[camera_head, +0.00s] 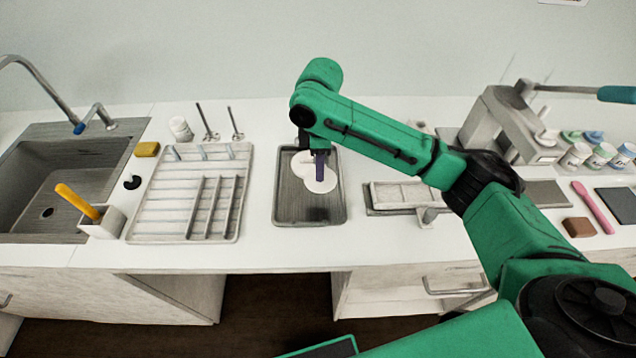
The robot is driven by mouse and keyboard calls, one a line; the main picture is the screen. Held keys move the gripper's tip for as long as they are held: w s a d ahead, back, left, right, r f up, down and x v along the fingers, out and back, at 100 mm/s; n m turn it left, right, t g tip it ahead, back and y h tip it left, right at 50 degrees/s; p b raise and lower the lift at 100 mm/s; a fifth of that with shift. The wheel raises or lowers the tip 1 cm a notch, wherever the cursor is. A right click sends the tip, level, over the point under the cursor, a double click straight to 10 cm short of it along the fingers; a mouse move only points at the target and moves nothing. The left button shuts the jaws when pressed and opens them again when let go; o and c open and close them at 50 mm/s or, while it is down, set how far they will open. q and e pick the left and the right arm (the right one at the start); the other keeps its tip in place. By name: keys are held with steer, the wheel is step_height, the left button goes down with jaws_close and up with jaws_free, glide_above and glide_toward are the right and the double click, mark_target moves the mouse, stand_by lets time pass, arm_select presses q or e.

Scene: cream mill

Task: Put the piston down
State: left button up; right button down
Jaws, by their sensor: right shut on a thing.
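My right gripper (319,165) reaches in from the right and points down over a dark grey tray (283,200) on the counter. It is shut on a white round part, which appears to be the piston (318,183). The wrist hides the upper part of the grip. My left gripper is not in view.
A white drying rack (165,207) stands left of the tray, beside a sink (85,170). Right of the tray are a pale rectangular frame (398,196) and a grey press-like machine (497,120) with a lever. Several small jars stand at the far right. The tray's front part is bare.

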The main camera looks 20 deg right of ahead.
step_height(320, 180, down, 6)
steer(key=shift+s+f+p, duration=0.1)
steer(key=shift+f+p, duration=0.05)
steer(key=shift+p, duration=0.2)
steer(key=c, duration=0.8)
jaws_free()
steer(key=shift+a, duration=0.1)
steer(key=shift+c, duration=0.2)
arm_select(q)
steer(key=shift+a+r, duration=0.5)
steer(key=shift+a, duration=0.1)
arm_select(e)
steer(key=shift+r, duration=0.25)
step_height(320, 180, up, 12)
steer(key=shift+f+b, duration=0.2)
steer(key=shift+b, duration=0.9)
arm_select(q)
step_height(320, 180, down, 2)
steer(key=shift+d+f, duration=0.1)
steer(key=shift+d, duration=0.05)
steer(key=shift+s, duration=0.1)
